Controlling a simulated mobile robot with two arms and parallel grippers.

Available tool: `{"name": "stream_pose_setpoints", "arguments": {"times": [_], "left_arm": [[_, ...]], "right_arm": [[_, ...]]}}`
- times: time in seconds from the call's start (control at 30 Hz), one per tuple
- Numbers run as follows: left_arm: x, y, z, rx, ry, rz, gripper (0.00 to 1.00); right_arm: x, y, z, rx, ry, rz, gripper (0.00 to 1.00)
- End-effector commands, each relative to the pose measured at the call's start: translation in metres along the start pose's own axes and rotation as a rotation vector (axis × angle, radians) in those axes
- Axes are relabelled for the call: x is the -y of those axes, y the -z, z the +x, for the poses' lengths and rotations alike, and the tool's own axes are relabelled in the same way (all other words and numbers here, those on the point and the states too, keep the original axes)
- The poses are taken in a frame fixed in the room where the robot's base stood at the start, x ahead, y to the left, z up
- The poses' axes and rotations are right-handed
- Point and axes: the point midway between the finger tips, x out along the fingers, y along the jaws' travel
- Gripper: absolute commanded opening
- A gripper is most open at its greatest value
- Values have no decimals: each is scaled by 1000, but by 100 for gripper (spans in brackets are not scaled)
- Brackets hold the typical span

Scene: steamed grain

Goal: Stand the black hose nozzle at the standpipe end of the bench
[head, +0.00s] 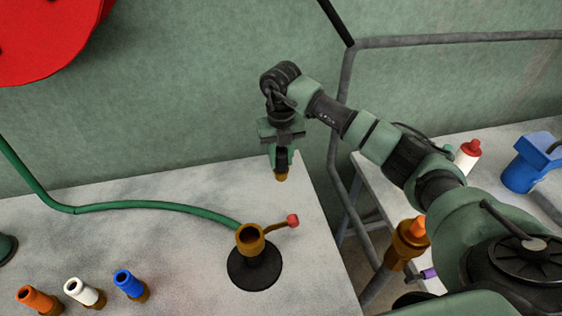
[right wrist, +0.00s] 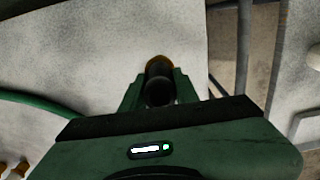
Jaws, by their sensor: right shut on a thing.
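My right gripper (head: 282,158) is shut on the black hose nozzle (head: 281,172), over the back right end of the bench (head: 180,172). The nozzle hangs roughly upright with its brass end down; the jaws hide most of it. I cannot tell whether it touches the bench. In the right wrist view, the nozzle (right wrist: 159,88) sits between the jaws (right wrist: 158,95), its brass end pointing away. A brass standpipe fitting (head: 250,240) with a red-tipped lever stands on a black round base, in front and left of the gripper. My left gripper is not in view.
Orange (head: 35,298), white (head: 82,291) and blue (head: 130,283) nozzles stand at the front left. A green hose (head: 140,205) runs to the brass fitting. Right of the bench are a gap, a grey pipe (head: 345,150) and a second table (head: 490,150).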

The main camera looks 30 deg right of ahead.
Motion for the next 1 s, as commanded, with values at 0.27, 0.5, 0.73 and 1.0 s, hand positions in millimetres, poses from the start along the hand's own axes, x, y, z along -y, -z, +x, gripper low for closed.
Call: {"name": "stream_pose_setpoints", "arguments": {"times": [0.27, 0.5, 0.73, 1.0], "left_arm": [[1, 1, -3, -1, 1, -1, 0], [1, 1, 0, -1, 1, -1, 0], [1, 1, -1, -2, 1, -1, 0], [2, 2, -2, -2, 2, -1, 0]], "right_arm": [[0, 0, 22, 1, -1, 0, 0], [0, 0, 26, 1, -1, 0, 0], [0, 0, 25, 0, 0, 0, 52], [0, 0, 19, 2, -2, 0, 52]]}}
